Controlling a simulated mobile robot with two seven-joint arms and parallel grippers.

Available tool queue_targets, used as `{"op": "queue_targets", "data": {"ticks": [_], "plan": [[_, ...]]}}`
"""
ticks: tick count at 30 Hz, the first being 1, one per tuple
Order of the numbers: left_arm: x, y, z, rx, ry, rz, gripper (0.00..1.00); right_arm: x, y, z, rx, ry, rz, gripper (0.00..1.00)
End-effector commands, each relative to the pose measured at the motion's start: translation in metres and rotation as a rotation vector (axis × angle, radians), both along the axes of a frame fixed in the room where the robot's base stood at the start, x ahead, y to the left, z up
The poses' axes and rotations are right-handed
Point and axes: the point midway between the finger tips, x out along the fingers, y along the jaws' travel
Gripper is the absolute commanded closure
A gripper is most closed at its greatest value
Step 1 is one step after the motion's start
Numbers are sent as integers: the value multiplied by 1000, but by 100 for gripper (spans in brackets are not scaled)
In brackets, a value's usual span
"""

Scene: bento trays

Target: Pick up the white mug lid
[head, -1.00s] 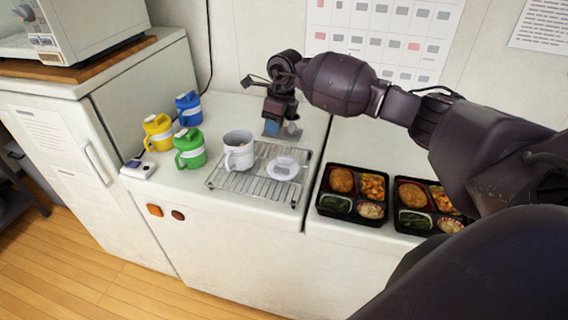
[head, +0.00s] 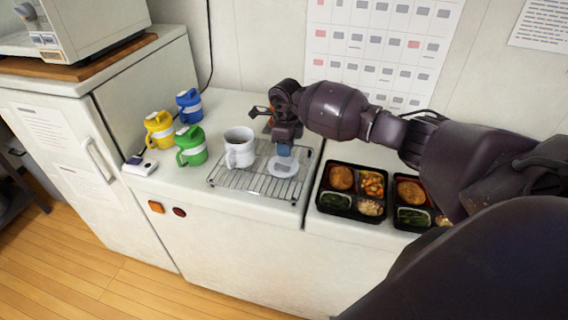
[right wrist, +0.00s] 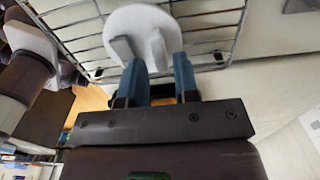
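The white mug lid (head: 283,169) lies flat on the right part of the wire rack, a round disc with a raised grip. In the right wrist view the lid (right wrist: 145,18) shows at the top, just beyond my fingertips. My right gripper (head: 284,151) is directly over the lid, pointing down. Its two blue fingers (right wrist: 159,62) are apart, with nothing seen held between them. I cannot tell whether they touch the lid. The white mug (head: 240,148) stands open and upright on the rack, left of the lid. My left gripper is not in view.
The wire rack (head: 226,180) sits on the white counter. Green (head: 191,147), yellow (head: 159,131) and blue (head: 188,106) lidded mugs stand to the left, near a small white device (head: 140,166). Bento trays (head: 350,213) lie close on the right.

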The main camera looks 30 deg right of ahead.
Motion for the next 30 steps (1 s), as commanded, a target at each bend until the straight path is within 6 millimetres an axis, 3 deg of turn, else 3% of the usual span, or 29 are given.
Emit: {"op": "queue_targets", "data": {"ticks": [6, 15, 16, 21, 30], "plan": [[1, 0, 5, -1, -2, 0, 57, -1, 1, -26, 2, 1, -1, 71], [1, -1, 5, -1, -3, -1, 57, 0, 0, -31, 1, -1, 0, 71], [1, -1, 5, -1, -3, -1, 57, 0, 0, -31, 1, -1, 0, 73], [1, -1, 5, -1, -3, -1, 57, 0, 0, -31, 1, -1, 0, 99], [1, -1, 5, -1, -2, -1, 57, 0, 0, -30, 0, -1, 0, 100]]}}
